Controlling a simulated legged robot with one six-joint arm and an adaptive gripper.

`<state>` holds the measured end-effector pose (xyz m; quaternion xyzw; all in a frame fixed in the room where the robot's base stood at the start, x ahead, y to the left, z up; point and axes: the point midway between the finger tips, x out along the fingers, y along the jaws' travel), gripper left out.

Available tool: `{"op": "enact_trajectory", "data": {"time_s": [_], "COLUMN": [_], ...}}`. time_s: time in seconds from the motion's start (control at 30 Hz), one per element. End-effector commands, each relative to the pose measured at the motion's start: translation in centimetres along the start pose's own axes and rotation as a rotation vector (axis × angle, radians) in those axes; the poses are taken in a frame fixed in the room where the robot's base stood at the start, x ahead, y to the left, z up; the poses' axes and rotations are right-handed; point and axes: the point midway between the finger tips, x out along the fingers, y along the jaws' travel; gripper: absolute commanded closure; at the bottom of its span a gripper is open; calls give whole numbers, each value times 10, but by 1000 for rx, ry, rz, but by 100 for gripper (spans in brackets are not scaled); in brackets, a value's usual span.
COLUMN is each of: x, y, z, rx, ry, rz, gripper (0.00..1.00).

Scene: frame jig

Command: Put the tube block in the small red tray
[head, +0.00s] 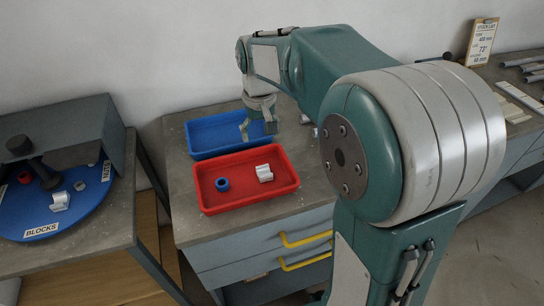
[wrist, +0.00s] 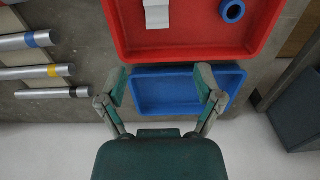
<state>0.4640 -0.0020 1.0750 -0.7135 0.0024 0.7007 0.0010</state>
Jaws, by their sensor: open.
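A pale tube block (head: 264,173) lies in the right half of the small red tray (head: 224,207). It also shows in the wrist view (wrist: 157,14), cut by the top edge. A blue ring (head: 222,184) lies in the same tray, to the left of the block and apart from it. My gripper (head: 258,124) is open over the blue tray (head: 205,153) behind the red one. In the wrist view my gripper (wrist: 161,84) has nothing between its fingers, only the blue tray below. A similar pale block (head: 60,200) sits on the blue turntable at the left.
The blue turntable (head: 25,222), labelled BLOCKS and NUTS, stands partly under a grey hood (head: 68,137). Several banded tubes (wrist: 30,73) lie on the bench beside the trays. A clipboard (head: 481,40) stands at the back right. A gap separates the two benches.

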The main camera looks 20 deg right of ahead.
Motion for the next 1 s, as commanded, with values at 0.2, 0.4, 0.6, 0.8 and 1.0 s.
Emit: {"op": "enact_trajectory", "data": {"time_s": [0.2,0.4,0.6,0.8,1.0], "x": [-34,-48,-47,-37,-32], "y": [0,-1,-1,-1,-1], "z": [56,113,168,204,212], "rx": [-1,-3,-4,-4,-5], "ry": [125,244,364,452,473], "rz": [-1,-1,-2,-3,-3], "gripper": [15,15,15,15,15]}}
